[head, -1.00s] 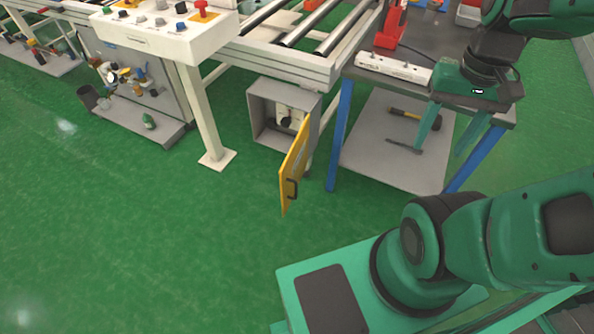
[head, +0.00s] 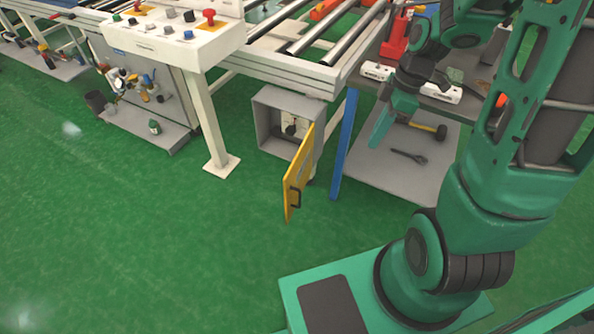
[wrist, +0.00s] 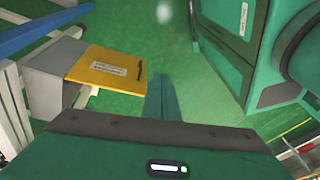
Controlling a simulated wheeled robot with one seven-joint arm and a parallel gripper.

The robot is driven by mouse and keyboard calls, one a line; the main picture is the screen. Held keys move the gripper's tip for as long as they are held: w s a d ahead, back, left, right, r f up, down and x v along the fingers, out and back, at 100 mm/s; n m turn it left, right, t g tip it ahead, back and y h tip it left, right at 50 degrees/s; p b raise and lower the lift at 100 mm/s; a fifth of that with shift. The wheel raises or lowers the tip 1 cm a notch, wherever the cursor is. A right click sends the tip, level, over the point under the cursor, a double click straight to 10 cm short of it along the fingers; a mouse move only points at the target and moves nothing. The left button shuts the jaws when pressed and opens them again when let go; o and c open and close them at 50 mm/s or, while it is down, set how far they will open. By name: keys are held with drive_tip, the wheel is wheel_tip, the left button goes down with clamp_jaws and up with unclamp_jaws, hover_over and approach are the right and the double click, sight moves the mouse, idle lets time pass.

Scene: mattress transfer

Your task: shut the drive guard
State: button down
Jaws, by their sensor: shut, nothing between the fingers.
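The drive guard is a yellow hinged door (head: 297,182) with a black handle, standing open from a grey box (head: 268,122) under the conveyor frame. In the wrist view the yellow door (wrist: 103,68) shows its labelled face beside the grey box (wrist: 52,78). A dark motor part (head: 291,126) shows inside the box in the head view. My gripper (head: 378,140) is shut and empty, pointing down to the right of the door, past the blue table leg. In the wrist view its closed fingers (wrist: 161,97) are apart from the door.
A blue table leg (head: 345,145) stands between the door and my gripper. The workbench's lower shelf (head: 375,172) holds a hammer (head: 428,129) and a wrench. A white control panel post (head: 207,120) stands to the left. Green floor in front of the door is clear.

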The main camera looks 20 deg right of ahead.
drive_tip(key=w+a+f+n+y, duration=0.2)
drive_tip(key=w+a+f+n, duration=0.1)
drive_tip(key=w+f+n, duration=0.3)
drive_tip(key=n+y, duration=0.2)
drive_tip(key=n, duration=0.6)
approach(287, 181)
wheel_tip(287, 181, down, 4)
drive_tip(key=s+d, duration=0.1)
drive_tip(key=s, duration=0.2)
drive_tip(key=w+a, duration=0.3)
drive_tip(key=shift+a+f, duration=0.1)
drive_tip(key=shift+f, duration=0.05)
